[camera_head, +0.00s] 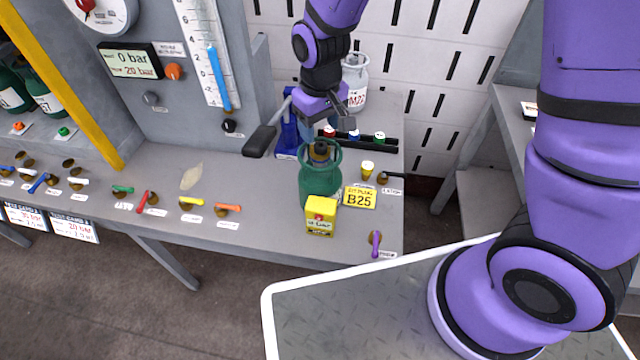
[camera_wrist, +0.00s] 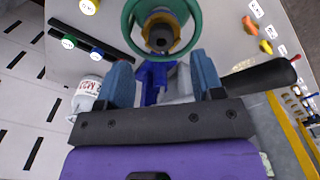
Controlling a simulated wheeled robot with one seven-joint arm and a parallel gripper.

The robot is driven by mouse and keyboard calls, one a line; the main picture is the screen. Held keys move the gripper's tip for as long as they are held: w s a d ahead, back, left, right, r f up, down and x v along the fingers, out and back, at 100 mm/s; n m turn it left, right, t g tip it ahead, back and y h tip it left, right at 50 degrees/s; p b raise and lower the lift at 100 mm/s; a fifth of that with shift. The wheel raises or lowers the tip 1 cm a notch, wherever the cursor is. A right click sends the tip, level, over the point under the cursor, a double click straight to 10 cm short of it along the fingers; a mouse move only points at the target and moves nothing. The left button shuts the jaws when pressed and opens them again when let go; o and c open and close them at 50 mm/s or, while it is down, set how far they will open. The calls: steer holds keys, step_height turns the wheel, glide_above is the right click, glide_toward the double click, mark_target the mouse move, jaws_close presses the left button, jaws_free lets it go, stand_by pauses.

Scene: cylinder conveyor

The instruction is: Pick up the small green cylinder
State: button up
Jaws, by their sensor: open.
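The small green cylinder (camera_head: 318,180) stands upright on the grey bench, behind a yellow box. Its round collar and brass valve (camera_wrist: 160,32) fill the top middle of the wrist view. My gripper (camera_head: 324,128) is behind and above the cylinder in the head view. In the wrist view my gripper (camera_wrist: 163,75) is open, with its two blue-grey fingers apart and nothing held between them. The valve shows beyond the fingertips, in line with the gap. The cylinder's lower body is partly hidden by the box.
A blue stand (camera_head: 289,138) with a black-handled lever (camera_head: 260,141) is at left-rear. A white cylinder (camera_head: 354,76) stands behind. A dark rack with coloured caps (camera_head: 380,141) and a small yellow knob (camera_head: 367,168) are at right.

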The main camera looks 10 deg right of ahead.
mark_target(320, 144)
steer(key=shift+s+f, duration=0.15)
steer(key=shift+f, duration=2.6)
steer(key=shift+a, duration=0.1)
jaws_close()
